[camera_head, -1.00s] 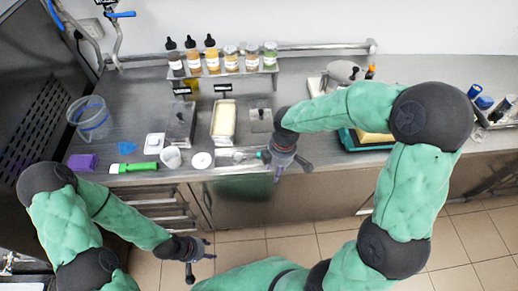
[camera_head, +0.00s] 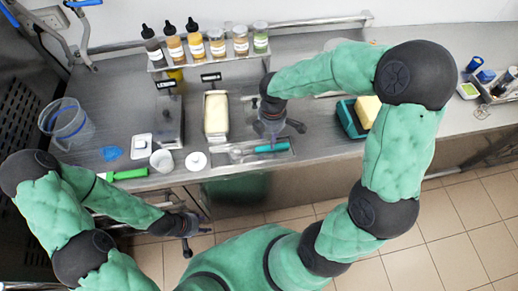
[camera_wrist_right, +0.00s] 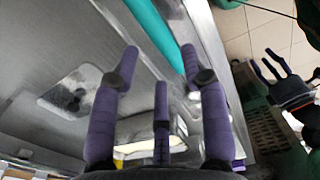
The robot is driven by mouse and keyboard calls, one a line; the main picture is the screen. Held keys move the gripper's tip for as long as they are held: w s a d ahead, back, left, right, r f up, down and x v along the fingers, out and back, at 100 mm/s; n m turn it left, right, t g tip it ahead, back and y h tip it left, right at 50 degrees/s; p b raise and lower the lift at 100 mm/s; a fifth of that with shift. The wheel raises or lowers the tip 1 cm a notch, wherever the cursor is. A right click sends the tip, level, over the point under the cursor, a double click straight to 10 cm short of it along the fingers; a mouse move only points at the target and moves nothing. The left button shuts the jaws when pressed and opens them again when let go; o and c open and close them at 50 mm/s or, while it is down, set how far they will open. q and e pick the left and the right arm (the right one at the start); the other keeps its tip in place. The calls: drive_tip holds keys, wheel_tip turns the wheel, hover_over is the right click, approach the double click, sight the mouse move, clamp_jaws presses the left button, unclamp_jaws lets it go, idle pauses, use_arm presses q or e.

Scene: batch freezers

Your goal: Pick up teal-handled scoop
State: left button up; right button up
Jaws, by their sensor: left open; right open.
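The teal-handled scoop (camera_head: 270,148) lies at the counter's front, right of the white lid, with its handle pointing right and its head to the left. My right gripper (camera_head: 280,130) is open just behind and above the handle. In the right wrist view the teal handle (camera_wrist_right: 153,28) runs diagonally between the spread purple fingertips (camera_wrist_right: 160,52), apparently not gripped. I cannot tell whether a finger touches it. My left gripper (camera_head: 193,236) is open and empty in front of the counter, away from the scoop.
A white lid (camera_head: 195,161), white cup (camera_head: 162,161) and green-handled tool (camera_head: 124,174) lie left of the scoop. A pan of pale ice cream (camera_head: 216,117) stands behind it. A teal scale-like item (camera_head: 350,120) with a yellow block stands to the right. Bottles and jars (camera_head: 217,42) line a rear shelf.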

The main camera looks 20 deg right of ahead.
sight(269, 145)
drive_tip(key=shift+w+a+f+b, duration=0.15)
drive_tip(key=shift+f+b, duration=0.8)
drive_tip(key=shift+f, duration=1.75)
clamp_jaws()
